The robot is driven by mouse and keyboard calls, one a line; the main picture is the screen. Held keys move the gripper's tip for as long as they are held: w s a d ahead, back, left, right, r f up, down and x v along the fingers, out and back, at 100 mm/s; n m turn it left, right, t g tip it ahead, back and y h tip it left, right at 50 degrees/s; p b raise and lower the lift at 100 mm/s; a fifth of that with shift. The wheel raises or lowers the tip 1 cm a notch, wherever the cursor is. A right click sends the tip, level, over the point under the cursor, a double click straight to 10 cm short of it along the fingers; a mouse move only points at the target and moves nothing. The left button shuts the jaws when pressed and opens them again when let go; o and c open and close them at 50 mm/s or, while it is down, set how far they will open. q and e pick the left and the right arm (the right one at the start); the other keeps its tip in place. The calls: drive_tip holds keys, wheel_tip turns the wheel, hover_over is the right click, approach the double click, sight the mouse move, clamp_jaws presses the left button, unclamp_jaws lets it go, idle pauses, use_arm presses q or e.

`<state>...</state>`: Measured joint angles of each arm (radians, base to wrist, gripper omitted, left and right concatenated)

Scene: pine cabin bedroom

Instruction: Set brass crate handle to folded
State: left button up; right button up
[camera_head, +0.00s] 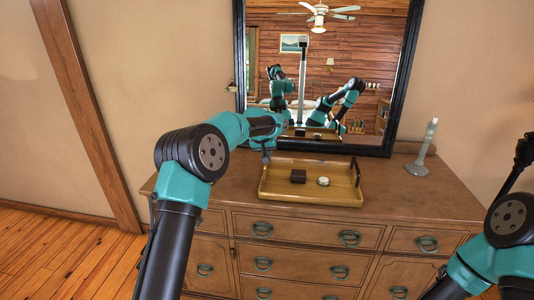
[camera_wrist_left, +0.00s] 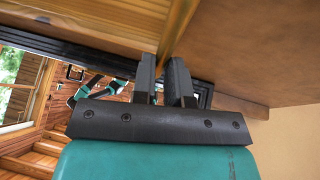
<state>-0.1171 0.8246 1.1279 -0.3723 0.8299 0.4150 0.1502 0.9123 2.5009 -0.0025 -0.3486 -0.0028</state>
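A shallow, yellow-brown tray-like crate (camera_head: 310,199) sits on the dresser in the head view. A small dark upright piece (camera_head: 356,172) at its right end may be a handle. My left gripper (camera_head: 266,157) is at the crate's left back corner and hides that end, so the handle there cannot be made out. In the left wrist view, my left gripper (camera_wrist_left: 163,75) has its two fingers a little apart. The crate's edge (camera_wrist_left: 178,28) runs down to the gap at their tips. I cannot tell whether they touch it. My right gripper is out of view.
A dark box (camera_head: 298,176) and a white round item (camera_head: 323,182) lie in the crate. A pale candlestick (camera_head: 424,150) stands on the dresser (camera_head: 420,200) at right. A dark-framed mirror (camera_head: 393,110) stands close behind the crate.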

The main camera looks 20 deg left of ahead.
use_arm(q)
clamp_jaws()
drive_tip(key=shift+d, duration=0.1)
drive_tip(key=shift+w+d+f+m+g+y, duration=0.1)
drive_tip(key=shift+d+f+m+y, duration=0.15)
drive_tip(key=shift+d+y, duration=0.7)
drive_tip(key=shift+w+d+f+m+g+y, duration=0.1)
drive_tip(key=shift+d+f+m+y, duration=0.3)
drive_tip(key=shift+y, duration=0.85)
drive_tip(key=shift+w+d+f+m+g+y, duration=0.1)
drive_tip(key=shift+d+m+y, duration=0.05)
drive_tip(key=shift+d+y, duration=0.85)
drive_tip(key=shift+a, duration=0.1)
